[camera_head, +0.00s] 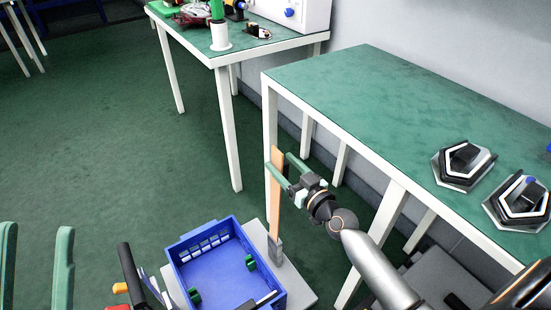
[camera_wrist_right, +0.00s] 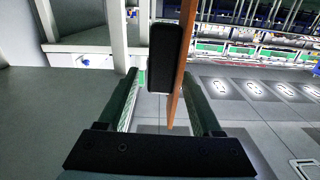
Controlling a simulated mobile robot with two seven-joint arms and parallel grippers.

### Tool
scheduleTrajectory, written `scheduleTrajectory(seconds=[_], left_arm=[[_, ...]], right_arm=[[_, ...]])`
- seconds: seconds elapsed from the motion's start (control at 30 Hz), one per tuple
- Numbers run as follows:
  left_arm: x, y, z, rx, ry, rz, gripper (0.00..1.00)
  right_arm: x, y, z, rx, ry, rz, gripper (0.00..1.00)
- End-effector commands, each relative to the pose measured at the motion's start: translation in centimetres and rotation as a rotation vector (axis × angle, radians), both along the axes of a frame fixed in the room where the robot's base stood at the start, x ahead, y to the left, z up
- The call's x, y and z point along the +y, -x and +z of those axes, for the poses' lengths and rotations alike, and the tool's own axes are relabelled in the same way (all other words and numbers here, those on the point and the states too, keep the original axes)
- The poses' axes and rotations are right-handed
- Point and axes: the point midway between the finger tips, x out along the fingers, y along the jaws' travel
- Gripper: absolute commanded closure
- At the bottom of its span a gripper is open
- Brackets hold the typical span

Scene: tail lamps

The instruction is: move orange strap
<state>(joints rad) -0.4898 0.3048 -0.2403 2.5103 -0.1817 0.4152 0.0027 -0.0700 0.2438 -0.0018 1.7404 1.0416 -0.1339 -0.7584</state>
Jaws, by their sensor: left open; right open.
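The orange strap (camera_head: 277,205) stands upright beside the blue crate, its lower end in a grey bracket (camera_head: 275,250). My right gripper (camera_head: 279,164) is open at the strap's upper part. In the right wrist view, the orange strap (camera_wrist_right: 176,98) runs between the two green fingers of that gripper (camera_wrist_right: 168,85), with visible gaps on both sides. A black block there covers part of the strap. My left gripper (camera_head: 36,228) is open and empty at the lower left of the head view, away from the strap.
The blue crate (camera_head: 188,262) holds small green pieces and stands on a grey base (camera_head: 300,291). A green-topped table (camera_head: 360,95) on the right carries two lamps (camera_head: 463,165). Another table (camera_head: 215,55) at the back holds assorted items. Green floor is open at left.

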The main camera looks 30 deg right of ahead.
Motion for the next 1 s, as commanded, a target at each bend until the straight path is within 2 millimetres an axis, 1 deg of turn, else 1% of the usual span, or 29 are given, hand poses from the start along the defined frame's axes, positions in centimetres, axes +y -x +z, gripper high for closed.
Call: scheduleTrajectory(seconds=[0.03, 0.1, 0.3, 0.63, 0.67, 1.0], left_arm=[[0.0, 0.0, -0.2, 0.001, 0.001, -0.001, 0.5], [0.0, 0.0, -0.4, 0.003, 0.003, -0.003, 0.5], [0.0, -0.1, -0.6, 0.007, 0.007, -0.005, 0.5], [0.0, -0.1, -0.6, 0.009, 0.007, -0.006, 0.5], [0.0, -0.1, -0.6, 0.009, 0.007, -0.006, 0.5], [-0.1, 0.0, -0.6, 0.007, 0.001, -0.009, 0.5]], right_arm=[[0.1, -0.9, 0.0, -0.003, -0.003, -0.001, 0.34], [0.3, -1.8, 0.0, -0.002, -0.003, 0.0, 0.34], [0.5, -3.3, 0.0, -0.001, -0.002, 0.0, 0.34], [0.5, -3.6, 0.0, 0.001, 0.0, 0.001, 0.34], [0.5, -3.6, 0.0, 0.001, 0.0, 0.001, 0.35], [0.5, -3.6, 0.0, 0.001, 0.0, 0.0, 0.73]])
